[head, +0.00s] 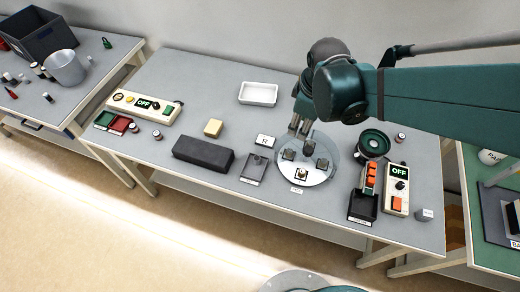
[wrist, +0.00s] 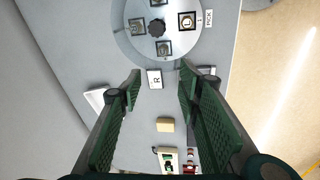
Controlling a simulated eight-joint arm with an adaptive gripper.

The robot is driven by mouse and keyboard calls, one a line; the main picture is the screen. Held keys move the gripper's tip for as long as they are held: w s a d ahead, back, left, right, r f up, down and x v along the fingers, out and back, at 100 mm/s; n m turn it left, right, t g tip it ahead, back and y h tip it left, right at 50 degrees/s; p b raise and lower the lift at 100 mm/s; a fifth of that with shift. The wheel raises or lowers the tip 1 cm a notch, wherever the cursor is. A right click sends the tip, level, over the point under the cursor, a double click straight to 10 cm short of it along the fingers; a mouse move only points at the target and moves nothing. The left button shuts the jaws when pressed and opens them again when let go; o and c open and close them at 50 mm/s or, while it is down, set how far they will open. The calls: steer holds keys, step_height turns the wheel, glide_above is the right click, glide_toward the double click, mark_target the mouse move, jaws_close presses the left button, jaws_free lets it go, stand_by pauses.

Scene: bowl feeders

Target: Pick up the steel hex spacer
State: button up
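A round grey turntable disc (head: 316,176) sits on the middle table, with a dark central knob (wrist: 156,28) and several small square nests carrying small parts. The nest by the PICK label (wrist: 208,18) has a pale, bright face with a small metallic part (wrist: 187,21). Other nests are dark with greyish parts, such as the near one in the wrist view (wrist: 163,48). I cannot tell for sure which part is the steel hex spacer. My gripper (head: 299,129) is above the disc's far left edge. In the wrist view it is open (wrist: 159,82), with nothing between its fingers.
A white card marked R (head: 265,141), a black block (head: 203,154), a beige block (head: 213,128) and a white tray (head: 258,93) lie left of or behind the disc.

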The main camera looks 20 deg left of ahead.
mark_target(257, 158)
steer(key=s+a+f+n+b, duration=0.1)
steer(key=a+f+n, duration=0.1)
steer(key=a+f, duration=0.2)
steer(key=s+a+f+n+g, duration=0.1)
steer(key=a+f+n, duration=0.1)
steer(key=a+f, duration=0.3)
steer(key=s+a+f+n+b, duration=0.1)
steer(key=a+f+n, duration=0.2)
steer(key=a+f, duration=0.1)
steer(key=shift+a+f+g+h+b, duration=0.35)
steer(key=shift+f+g+h, duration=0.05)
steer(key=shift+s+a+f+n, duration=0.2)
steer(key=shift+a+f+n, duration=0.15)
steer(key=shift+f, duration=0.1)
steer(key=shift+f, duration=1.25)
steer(key=shift+f, duration=0.1)
steer(key=shift+w+d+f+b, duration=0.1)
steer(key=shift+f+b, duration=0.2)
steer(key=shift+f, duration=0.95)
steer(key=shift+w+d+f+b, duration=0.1)
steer(key=shift+f+b, duration=0.2)
steer(key=shift+f, duration=0.95)
steer(key=c, duration=1)
